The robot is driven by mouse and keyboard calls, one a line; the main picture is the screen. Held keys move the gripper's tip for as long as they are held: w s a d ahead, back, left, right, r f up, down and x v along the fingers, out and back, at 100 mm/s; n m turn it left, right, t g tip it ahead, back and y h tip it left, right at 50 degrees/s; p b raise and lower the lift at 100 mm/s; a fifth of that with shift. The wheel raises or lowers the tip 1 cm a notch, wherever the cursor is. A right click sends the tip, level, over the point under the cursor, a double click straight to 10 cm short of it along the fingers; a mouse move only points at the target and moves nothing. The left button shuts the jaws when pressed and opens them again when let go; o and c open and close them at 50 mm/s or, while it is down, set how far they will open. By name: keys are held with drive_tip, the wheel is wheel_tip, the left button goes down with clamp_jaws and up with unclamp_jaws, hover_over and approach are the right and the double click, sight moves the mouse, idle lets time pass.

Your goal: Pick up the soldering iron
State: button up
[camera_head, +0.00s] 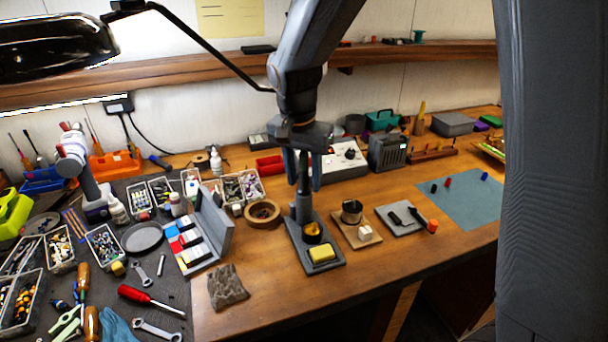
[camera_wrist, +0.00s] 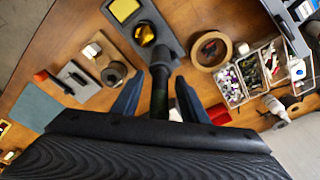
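The soldering iron stands upright in its grey stand (camera_head: 329,258), which carries a yellow sponge (camera_head: 322,253) and a cup of brass wool (camera_head: 312,233). The iron's dark handle (camera_wrist: 159,98) shows in the wrist view between the fingers of my gripper (camera_wrist: 159,76). In the head view my gripper (camera_head: 303,182) points down over the stand, with its blue fingers on either side of the handle. The fingers are open, with a visible gap on each side of the handle. The iron's tip is hidden in the holder.
A wooden ring (camera_head: 262,213) and an open grey case (camera_head: 210,235) stand left of the stand. A wooden block with a dark pot (camera_head: 352,211) and a grey plate (camera_head: 390,222) with black parts lie to the right. White-walled equipment (camera_head: 342,165) stands close behind.

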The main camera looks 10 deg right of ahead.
clamp_jaws()
wheel_tip(320, 180, up, 18)
drive_tip(key=b, duration=0.4)
idle(0.5)
